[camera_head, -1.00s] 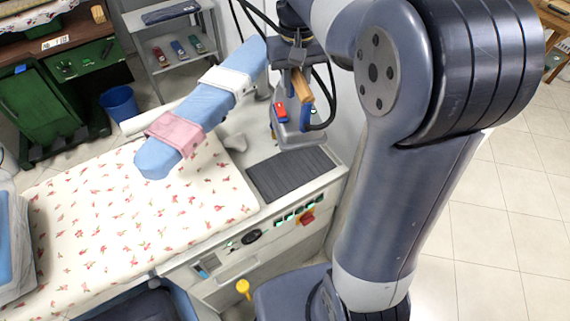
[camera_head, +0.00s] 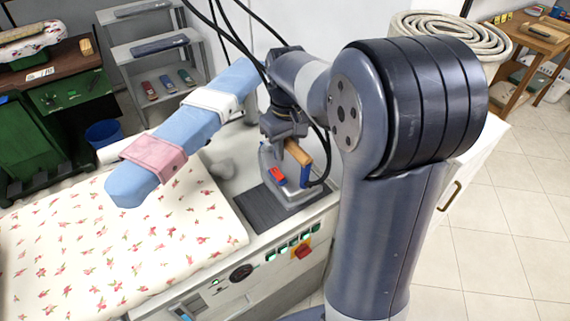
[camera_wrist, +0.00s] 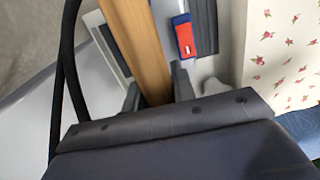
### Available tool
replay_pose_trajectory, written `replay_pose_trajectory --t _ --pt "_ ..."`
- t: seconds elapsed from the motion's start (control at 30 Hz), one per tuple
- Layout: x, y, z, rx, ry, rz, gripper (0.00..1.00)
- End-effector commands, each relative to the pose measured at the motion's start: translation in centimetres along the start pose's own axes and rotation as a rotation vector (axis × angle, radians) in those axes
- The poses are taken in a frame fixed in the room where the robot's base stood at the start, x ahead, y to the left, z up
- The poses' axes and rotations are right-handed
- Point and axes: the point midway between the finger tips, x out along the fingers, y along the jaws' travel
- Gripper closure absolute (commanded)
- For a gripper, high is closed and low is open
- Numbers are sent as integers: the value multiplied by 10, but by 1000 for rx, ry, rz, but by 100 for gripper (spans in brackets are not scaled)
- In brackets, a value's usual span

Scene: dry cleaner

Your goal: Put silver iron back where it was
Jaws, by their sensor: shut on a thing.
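The silver iron (camera_head: 293,190) has a wooden handle, a red switch with a blue edge and a black cable. It is upright at the dark ribbed rest pad (camera_head: 262,208) on the pressing table's right end, covering part of it. I cannot tell whether its sole touches the pad. My gripper (camera_head: 292,140) is above the iron and shut on its handle. In the wrist view the wooden handle (camera_wrist: 146,50) runs between the fingers, with the red switch (camera_wrist: 185,38) beside it.
A blue sleeve board (camera_head: 190,128) with pink and white cloths reaches over the table left of the iron. Flowered padding (camera_head: 150,245) covers the table's left part. Control buttons (camera_head: 288,248) line the front edge. A grey shelf (camera_head: 150,60) stands behind.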

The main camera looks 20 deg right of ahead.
Motion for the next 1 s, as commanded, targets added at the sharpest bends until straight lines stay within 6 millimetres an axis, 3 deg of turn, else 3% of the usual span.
replay_pose_trajectory --t 0.2,0.47,0.7,1.0 --pt "28 0 -1 1 4 1 100" --pt "44 0 -1 1 6 2 100" --pt "70 0 -1 1 4 1 100" --pt "78 0 -1 1 7 2 100"
